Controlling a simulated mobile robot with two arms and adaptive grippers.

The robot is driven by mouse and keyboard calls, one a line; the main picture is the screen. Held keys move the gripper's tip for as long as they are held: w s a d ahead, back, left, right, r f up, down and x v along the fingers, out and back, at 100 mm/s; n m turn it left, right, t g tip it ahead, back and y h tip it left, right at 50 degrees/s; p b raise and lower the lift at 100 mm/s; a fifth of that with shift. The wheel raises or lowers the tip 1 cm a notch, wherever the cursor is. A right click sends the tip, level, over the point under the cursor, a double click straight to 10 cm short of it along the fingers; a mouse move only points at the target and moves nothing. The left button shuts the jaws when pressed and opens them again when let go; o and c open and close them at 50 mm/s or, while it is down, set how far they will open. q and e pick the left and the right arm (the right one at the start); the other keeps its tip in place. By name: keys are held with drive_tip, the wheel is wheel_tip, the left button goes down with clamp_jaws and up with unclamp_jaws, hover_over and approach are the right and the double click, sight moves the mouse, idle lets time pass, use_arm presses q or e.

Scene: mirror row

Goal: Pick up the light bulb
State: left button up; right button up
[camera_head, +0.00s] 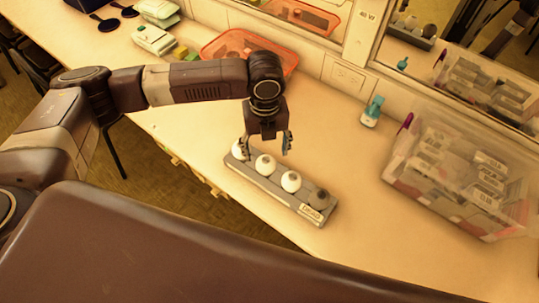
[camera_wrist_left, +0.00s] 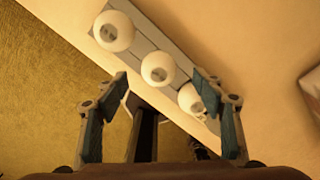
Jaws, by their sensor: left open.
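A grey bar (camera_head: 272,189) on the table holds round white light bulbs in a row. In the head view these are the left bulb (camera_head: 238,151), the middle one (camera_head: 265,165) and the right one (camera_head: 291,182); a dark bulb (camera_head: 319,198) stands at the labelled end. My left gripper (camera_head: 266,148) is open and empty, pointing down above the left part of the bar. In the left wrist view, a white bulb (camera_wrist_left: 158,69) shows between the open fingertips (camera_wrist_left: 163,80). I cannot tell how high they are above it.
A clear crate of labelled packs (camera_head: 450,185) stands at the right. A teal bottle (camera_head: 372,111) stands near the mirror wall. An orange tray (camera_head: 245,45) lies behind my left arm.

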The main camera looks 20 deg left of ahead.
sight(266, 162)
use_arm(q)
drive_tip(key=shift+a+f, duration=0.1)
drive_tip(key=shift+f, duration=0.3)
drive_tip(key=shift+s+f+p, duration=0.25)
drive_tip(key=shift+f+p, duration=0.15)
drive_tip(key=shift+f, duration=0.25)
drive_tip(key=shift+s+f+p, duration=0.25)
drive_tip(key=shift+f+p, duration=0.1)
drive_tip(key=shift+f, duration=0.25)
wheel_tip(266, 162, down, 3)
drive_tip(key=shift+r+p, duration=0.1)
drive_tip(key=shift+p, duration=0.3)
drive_tip(key=shift+d+f, duration=0.2)
drive_tip(key=shift+f, duration=0.4)
drive_tip(key=c, duration=0.9)
drive_tip(key=shift+c, duration=0.9)
use_arm(e)
drive_tip(key=shift+s+a+r, duration=0.1)
drive_tip(key=shift+s+r, duration=0.9)
drive_tip(key=shift+r, duration=0.15)
use_arm(q)
drive_tip(key=shift+r, duration=0.1)
